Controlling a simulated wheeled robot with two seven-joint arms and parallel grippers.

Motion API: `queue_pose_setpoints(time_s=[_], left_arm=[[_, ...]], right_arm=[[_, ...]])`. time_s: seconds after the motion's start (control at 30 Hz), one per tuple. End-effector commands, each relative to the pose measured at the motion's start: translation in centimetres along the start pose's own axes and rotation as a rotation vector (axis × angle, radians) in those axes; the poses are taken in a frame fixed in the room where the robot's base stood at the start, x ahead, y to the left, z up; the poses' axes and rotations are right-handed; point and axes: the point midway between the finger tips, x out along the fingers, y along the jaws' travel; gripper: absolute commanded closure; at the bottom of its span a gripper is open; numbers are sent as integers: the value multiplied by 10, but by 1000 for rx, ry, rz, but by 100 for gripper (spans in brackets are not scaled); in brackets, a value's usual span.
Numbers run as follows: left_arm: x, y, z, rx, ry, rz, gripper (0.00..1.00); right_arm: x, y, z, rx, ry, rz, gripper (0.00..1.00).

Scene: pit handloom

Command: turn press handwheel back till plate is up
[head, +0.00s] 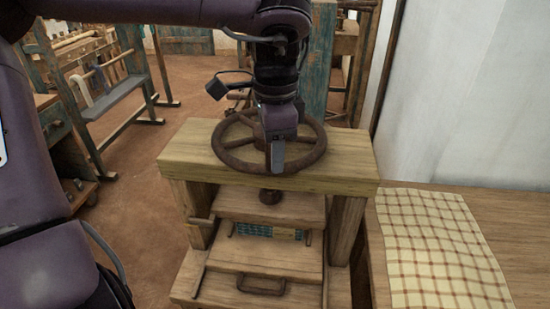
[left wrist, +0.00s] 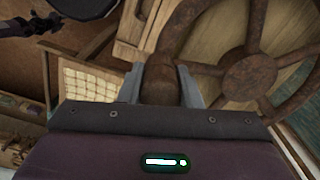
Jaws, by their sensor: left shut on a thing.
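The press handwheel (head: 319,146) is a brown, rusty spoked ring lying flat above the press's wooden top beam (head: 350,170). My left gripper (head: 277,158) reaches down on its near rim. In the left wrist view my left gripper (left wrist: 161,85) is shut on the brown rim, with one finger on each side; the hub (left wrist: 250,76) is to the right. Below the beam, the screw (head: 269,196) meets the wooden press plate (head: 268,207). A gap under the plate shows a blue-green patterned thing (head: 252,230) on the base. My right gripper is not in view.
A checked cloth (head: 440,245) lies on a wooden table (head: 500,205) right of the press, near the white wall (head: 460,100). A drawer handle (head: 262,286) is at the press's front. Loom frames (head: 125,90) stand at the left; the brown floor (head: 165,130) between is clear.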

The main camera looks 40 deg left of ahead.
Motion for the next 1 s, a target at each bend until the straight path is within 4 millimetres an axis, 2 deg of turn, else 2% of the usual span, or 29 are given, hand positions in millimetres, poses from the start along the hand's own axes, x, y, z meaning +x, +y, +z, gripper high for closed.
queue_pose_setpoints(time_s=[0.2,0.7,0.73,0.87,1.0], left_arm=[[1,0,0,-57,-1,0,100],[0,-1,0,-73,-1,0,100],[0,-1,0,-73,-1,0,67],[0,-1,0,-73,-1,0,50],[0,-1,0,-73,0,0,48]], right_arm=[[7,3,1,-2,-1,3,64],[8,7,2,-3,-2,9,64],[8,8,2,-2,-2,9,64],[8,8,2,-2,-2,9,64],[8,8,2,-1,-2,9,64]])
